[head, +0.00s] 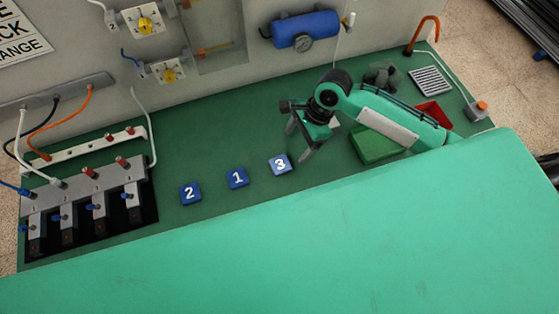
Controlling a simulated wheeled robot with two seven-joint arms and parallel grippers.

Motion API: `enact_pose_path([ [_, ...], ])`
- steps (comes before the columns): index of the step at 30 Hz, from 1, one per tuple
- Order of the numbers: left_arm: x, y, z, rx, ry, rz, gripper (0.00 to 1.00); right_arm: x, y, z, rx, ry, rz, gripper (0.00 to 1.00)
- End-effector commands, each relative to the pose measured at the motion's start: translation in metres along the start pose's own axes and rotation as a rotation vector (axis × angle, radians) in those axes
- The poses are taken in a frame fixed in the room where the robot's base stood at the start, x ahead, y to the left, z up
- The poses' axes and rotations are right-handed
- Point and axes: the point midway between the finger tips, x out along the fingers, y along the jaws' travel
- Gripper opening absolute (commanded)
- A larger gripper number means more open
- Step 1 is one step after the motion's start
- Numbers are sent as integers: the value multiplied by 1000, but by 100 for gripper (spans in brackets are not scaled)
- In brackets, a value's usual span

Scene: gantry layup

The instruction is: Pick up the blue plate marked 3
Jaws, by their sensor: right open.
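The blue plate marked 3 (279,164) lies flat on the green table top, rightmost of a row of three blue plates. The blue plate marked 1 (237,178) lies to its left, and the blue plate marked 2 (190,193) lies further left. My right gripper (298,142) is open and empty. It is just above and right of plate 3 in the picture, apart from it as far as I can tell. My left gripper is not in view.
A grey valve block (90,207) with blue and red fittings and hoses stands at the left. A green block (376,145), a red tray (433,113) and a white grille (431,80) lie at the right. A blue tank (306,29) is on the back wall. Table around the plates is clear.

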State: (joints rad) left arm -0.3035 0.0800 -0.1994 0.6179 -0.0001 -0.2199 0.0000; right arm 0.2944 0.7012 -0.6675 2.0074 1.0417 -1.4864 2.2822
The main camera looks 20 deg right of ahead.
Motion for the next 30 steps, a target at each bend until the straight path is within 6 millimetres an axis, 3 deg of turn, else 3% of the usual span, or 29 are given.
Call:
enact_pose_path([
  [6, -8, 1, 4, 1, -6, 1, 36, 37, 0, 1, 0, 0, 1, 76],
  [14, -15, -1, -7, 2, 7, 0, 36, 55, -1, 1, 0, 0, 0, 76],
  [21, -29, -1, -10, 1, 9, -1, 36, 89, -3, 2, -1, 1, -1, 76],
  [30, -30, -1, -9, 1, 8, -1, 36, 100, -3, 1, -3, 2, -3, 76],
])
